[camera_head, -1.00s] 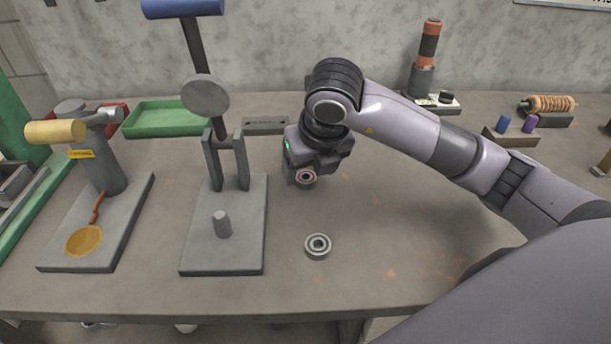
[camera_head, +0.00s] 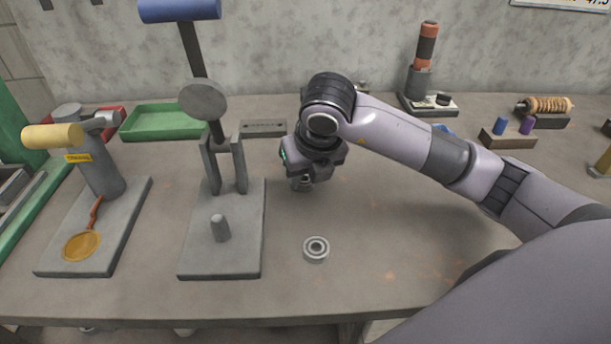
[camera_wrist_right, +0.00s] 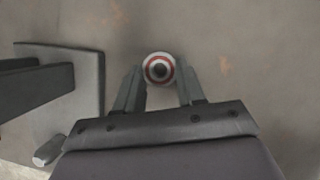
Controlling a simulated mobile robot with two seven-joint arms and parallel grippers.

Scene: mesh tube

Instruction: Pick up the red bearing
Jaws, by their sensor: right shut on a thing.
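The red bearing (camera_wrist_right: 159,68), a small ring with red and white bands and a dark centre, sits between the two fingertips of my right gripper in the right wrist view. My right gripper (camera_head: 303,182) is shut on it, pointing down over the middle of the bench. In the head view the bearing is mostly hidden by the fingers, and its red face does not show. A second bearing, plain grey (camera_head: 316,249), lies flat on the bench in front of the gripper. My left gripper is not in view.
A lever press with a grey base (camera_head: 196,258) and upright peg (camera_head: 220,229) stands left of the gripper. A second press with a yellow handle (camera_head: 52,136) is farther left. A green tray (camera_head: 163,121) lies behind. The bench right of the grey bearing is clear.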

